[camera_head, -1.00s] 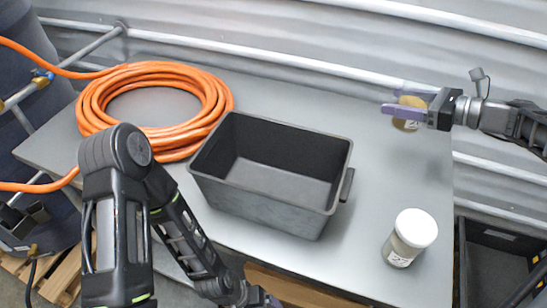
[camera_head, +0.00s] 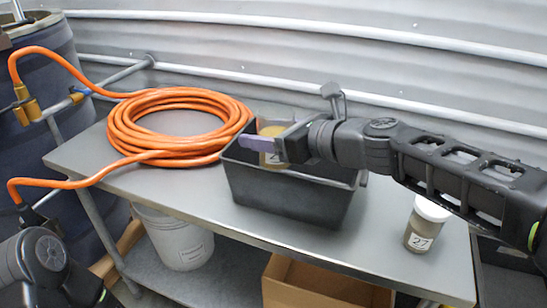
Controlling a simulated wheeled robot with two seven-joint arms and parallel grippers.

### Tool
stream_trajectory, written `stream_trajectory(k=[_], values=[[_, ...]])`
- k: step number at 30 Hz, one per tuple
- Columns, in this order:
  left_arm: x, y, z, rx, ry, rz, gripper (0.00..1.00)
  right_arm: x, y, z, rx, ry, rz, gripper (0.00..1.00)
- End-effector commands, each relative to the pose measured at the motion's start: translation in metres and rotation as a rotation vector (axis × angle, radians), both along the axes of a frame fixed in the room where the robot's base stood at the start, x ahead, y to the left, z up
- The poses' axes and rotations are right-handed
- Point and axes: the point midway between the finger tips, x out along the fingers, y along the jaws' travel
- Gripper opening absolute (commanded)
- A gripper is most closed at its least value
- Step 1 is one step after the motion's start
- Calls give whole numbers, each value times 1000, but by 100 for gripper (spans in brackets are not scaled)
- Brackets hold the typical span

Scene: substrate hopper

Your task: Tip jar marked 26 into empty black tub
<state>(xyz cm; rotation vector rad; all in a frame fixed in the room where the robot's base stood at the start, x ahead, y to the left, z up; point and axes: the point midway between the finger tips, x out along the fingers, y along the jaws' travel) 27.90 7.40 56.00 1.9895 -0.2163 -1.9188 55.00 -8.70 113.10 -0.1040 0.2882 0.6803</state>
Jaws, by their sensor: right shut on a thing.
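The black tub (camera_head: 285,200) stands on the grey table, right of the orange hose. My right gripper (camera_head: 262,138) reaches in from the right and is shut on a small jar (camera_head: 273,158) with yellowish-brown content. The jar is at the tub's far left part, looking roughly upright; its label shows a 2, and the rest is hidden or too small to read. My gripper and forearm hide much of the tub's opening, so its inside is mostly hidden. My left gripper is out of view; only links of that arm show at lower left.
A white-lidded jar (camera_head: 424,226), its label seeming to read 27, stands on the table (camera_head: 225,218) at right. A coiled orange hose (camera_head: 165,150) lies at left. A white bucket (camera_head: 178,238) and a cardboard box (camera_head: 320,285) are below. A corrugated wall is behind.

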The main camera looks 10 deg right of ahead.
Motion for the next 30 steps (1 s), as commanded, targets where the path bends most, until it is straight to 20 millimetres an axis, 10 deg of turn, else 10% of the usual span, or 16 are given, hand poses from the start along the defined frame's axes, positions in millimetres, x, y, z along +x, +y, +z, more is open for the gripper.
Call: stream_trajectory(k=[19, 30], values=[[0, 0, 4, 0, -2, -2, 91, 8, -10, 2, 8, 6, -73, 0], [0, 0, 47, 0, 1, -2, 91, 1, -5, 14, 113, 144, -72, 0]])
